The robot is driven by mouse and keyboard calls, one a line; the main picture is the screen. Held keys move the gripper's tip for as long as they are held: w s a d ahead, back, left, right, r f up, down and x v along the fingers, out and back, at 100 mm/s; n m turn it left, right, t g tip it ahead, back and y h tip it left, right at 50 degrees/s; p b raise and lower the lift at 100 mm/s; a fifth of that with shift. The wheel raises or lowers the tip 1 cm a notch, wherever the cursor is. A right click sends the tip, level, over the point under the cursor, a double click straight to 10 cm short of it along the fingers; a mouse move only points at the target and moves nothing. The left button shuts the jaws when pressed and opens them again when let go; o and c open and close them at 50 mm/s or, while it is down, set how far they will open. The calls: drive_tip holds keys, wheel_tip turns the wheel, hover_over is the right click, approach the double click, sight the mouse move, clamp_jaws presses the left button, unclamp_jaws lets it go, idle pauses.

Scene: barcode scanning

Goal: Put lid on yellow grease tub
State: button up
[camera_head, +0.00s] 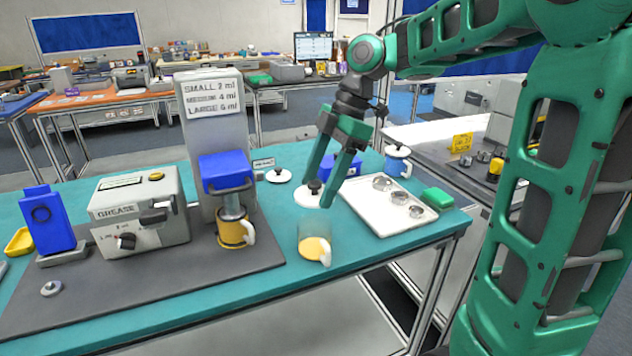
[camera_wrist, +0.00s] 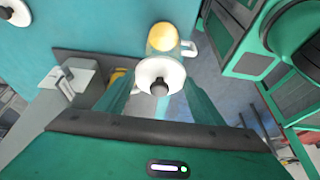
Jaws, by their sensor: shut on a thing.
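My gripper (camera_head: 320,197) is shut on a white round lid (camera_head: 303,199) by its black knob. The lid also shows between the fingers in the wrist view (camera_wrist: 147,74). A clear tub with yellow grease inside and a pale handle (camera_head: 315,248) stands near the table's front edge, below the lid in the head view. In the wrist view this tub (camera_wrist: 163,38) lies just beyond the lid, whose edge overlaps its near side. The lid is apart from the tub's rim in the head view. Its exact height above the table is hard to tell.
A yellow mug (camera_head: 232,233) stands under the blue dispenser head (camera_head: 226,172). Another white lid (camera_head: 279,175) lies on the teal table behind. A white tray with round recesses (camera_head: 388,206), a green block (camera_head: 437,198) and a blue lidded mug (camera_head: 398,162) are to the right.

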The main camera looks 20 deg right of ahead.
drive_tip(key=shift+f, duration=0.1)
drive_tip(key=shift+f, duration=2.8)
drive_tip(key=shift+s+f, duration=0.15)
drive_tip(key=shift+f, duration=0.35)
drive_tip(key=o, duration=1.5)
drive_tip(key=shift+o, duration=0.2)
drive_tip(key=shift+r, duration=3)
